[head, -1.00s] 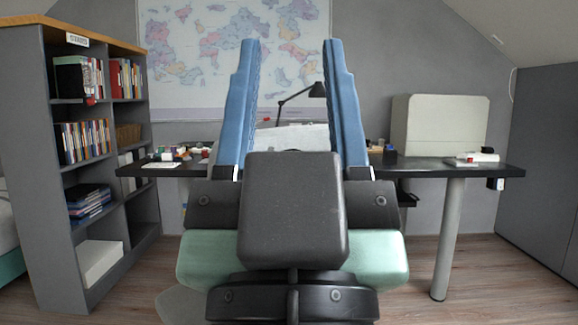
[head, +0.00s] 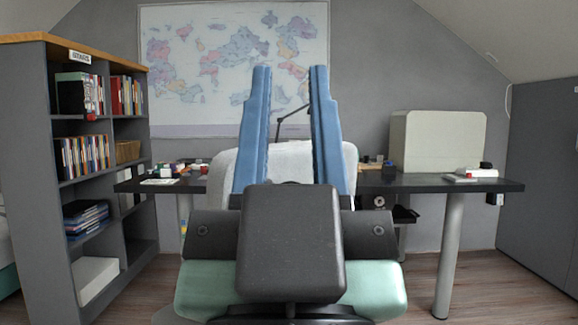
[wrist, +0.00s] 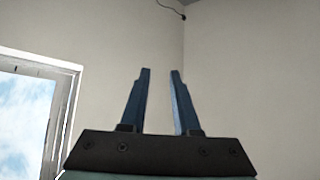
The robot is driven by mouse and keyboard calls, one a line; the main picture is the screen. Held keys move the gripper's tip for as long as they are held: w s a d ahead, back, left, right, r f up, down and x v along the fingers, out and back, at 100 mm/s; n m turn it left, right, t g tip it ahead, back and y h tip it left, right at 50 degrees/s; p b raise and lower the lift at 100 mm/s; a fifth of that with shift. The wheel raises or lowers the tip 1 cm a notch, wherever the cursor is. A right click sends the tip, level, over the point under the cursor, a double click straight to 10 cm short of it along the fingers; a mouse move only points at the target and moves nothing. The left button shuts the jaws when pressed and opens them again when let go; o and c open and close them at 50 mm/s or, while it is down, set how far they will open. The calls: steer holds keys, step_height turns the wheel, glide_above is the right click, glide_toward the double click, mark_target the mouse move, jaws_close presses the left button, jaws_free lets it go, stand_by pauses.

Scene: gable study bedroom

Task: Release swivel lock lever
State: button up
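My gripper (head: 290,68) points up with two blue fingers, open and empty, in the middle of the head view. In the wrist view my gripper (wrist: 160,71) also shows a clear gap between its fingers, with only bare wall beyond. A pale rounded backrest, seemingly of a chair (head: 345,165), stands behind the fingers, in front of the desk. My gripper and arm hide most of it. I cannot make out a swivel lock lever in either view.
A black desk (head: 430,184) with small items spans the back. Its pale leg (head: 450,250) stands at right. A grey bookshelf (head: 40,180) is at left and a grey cabinet (head: 545,180) at right. Wooden floor (head: 420,275) shows at lower right. The wrist view shows a window (wrist: 30,110).

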step_height(320, 180, up, 12)
steer(key=p, duration=1.2)
steer(key=shift+r, duration=0.15)
jaws_close()
steer(key=shift+f, duration=0.2)
